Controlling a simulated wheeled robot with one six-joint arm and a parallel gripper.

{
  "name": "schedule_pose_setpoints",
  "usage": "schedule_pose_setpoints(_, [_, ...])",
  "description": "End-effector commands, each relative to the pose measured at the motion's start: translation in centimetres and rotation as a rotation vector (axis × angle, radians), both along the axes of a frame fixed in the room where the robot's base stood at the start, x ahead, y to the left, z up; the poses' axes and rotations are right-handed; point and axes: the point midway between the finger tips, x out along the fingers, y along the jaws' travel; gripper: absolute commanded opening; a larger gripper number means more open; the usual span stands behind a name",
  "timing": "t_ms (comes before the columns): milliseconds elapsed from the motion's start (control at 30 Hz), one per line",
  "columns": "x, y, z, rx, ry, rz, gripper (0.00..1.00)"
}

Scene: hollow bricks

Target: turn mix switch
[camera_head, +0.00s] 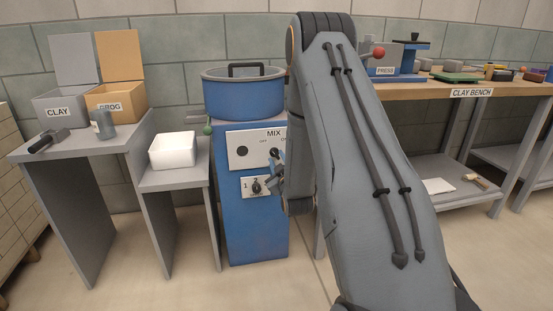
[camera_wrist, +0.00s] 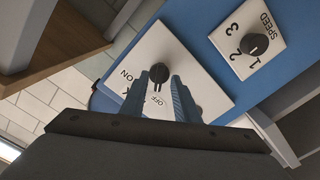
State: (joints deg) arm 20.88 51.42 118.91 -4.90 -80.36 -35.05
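The blue mixer (camera_head: 254,225) stands left of my arm, with a white MIX panel (camera_head: 257,137) on its front. The dark mix switch knob (camera_head: 275,153) is at the panel's right part, between OFF and ON labels. In the wrist view the knob (camera_wrist: 159,73) shows between the tips of my two fingers, with ON and OFF beside it. My gripper (camera_head: 277,165) is at the panel, partly hidden by my arm. Its fingers (camera_wrist: 160,76) are apart, one on each side of the knob. Whether they touch it cannot be told.
A speed panel with a dial (camera_head: 256,187) sits just below the MIX panel. A blue pot (camera_head: 243,96) tops the mixer. A white box (camera_head: 173,150) stands on a low stand at left. The clay bench (camera_head: 450,90) is at right.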

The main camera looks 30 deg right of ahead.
Motion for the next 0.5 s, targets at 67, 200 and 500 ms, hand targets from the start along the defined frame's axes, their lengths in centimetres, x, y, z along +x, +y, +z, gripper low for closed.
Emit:
schedule_pose_setpoints(67, [-1.4,0.4,0.1,0.001,0.002,0.0,0.28])
schedule_pose_setpoints(200, [-3.6,1.0,0.1,0.001,0.003,0.0,0.28])
schedule_pose_setpoints(500, [-6.0,1.7,0.0,0.0,0.001,0.001,0.28])
